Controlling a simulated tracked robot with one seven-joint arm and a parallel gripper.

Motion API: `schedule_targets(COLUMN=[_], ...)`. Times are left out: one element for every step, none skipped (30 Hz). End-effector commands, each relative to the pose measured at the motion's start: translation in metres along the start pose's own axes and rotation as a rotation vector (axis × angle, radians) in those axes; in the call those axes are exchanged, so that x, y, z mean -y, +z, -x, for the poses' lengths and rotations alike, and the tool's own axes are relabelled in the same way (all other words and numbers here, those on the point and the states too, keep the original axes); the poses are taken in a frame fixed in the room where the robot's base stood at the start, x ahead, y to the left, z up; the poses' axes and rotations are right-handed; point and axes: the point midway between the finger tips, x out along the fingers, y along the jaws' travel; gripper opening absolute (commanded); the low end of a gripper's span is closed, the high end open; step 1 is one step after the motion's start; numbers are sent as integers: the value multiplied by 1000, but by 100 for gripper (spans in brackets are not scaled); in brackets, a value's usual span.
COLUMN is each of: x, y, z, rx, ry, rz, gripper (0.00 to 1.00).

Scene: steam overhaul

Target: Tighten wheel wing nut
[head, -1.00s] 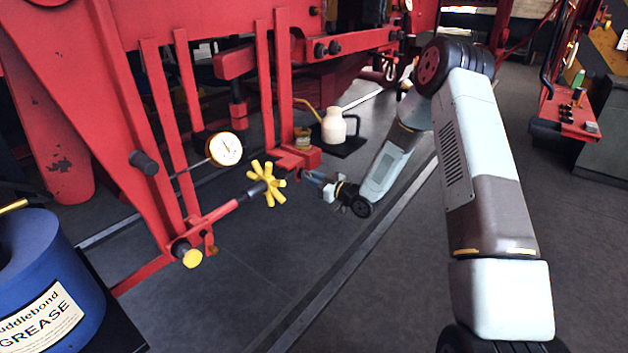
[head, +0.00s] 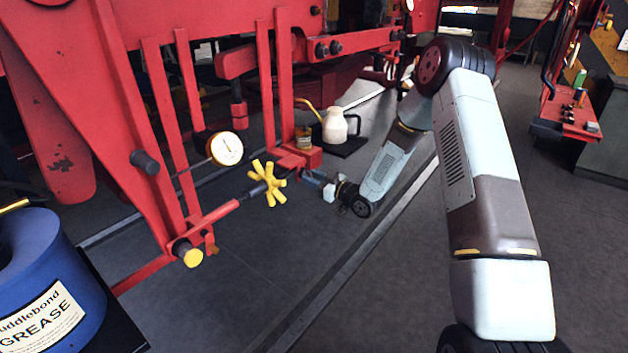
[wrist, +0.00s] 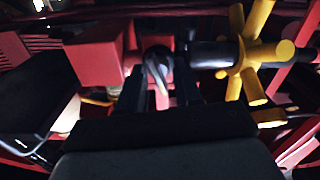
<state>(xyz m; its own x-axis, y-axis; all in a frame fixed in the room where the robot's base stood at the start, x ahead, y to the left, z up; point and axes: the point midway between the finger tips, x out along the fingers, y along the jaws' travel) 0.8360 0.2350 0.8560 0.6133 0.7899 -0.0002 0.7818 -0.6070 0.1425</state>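The yellow handwheel (head: 268,184) with several stubby spokes sits on the end of a red rod, left of my gripper in the head view. It also shows at the upper right of the wrist view (wrist: 250,58). In the wrist view a small grey metal piece, seemingly the wing nut (wrist: 158,70), stands on a dark round boss beside a red block (wrist: 96,55). My gripper (wrist: 159,88) has its two dark fingers apart, one on each side of this piece. I cannot tell whether they touch it. In the head view my gripper (head: 316,180) is small and the nut is not discernible.
A dial gauge (head: 226,149) is on the red frame left of the handwheel. A cream oil can (head: 335,126) stands behind my gripper. A blue grease tub (head: 45,275) is at the lower left. Red uprights stand close behind; the floor in front is clear.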

Motion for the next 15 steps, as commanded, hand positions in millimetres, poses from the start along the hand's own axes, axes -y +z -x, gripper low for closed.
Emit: schedule_targets(x=[0,-1,-1,-1,-1,-1,-1,-1,-1,-1,-1,-1,-1,-1,-1], y=[0,0,0,0,0,1,1,1,1,1,1,1,1,1,1], z=[1,3,5,8,11,16,21,26,33,39,46,54,60,66,74], rx=[0,1,1,1,1,2,2,3,2,2,2,2,2,2,2], ry=[1,1,1,1,2,2,2,3,3,3,3,3,3,3,3], rz=[0,0,0,0,0,0,0,-1,-1,-2,-2,-1,-1,-1,0], gripper=[34,34,34,34,34,34,34,34,34,34,34,34,34,34,34])
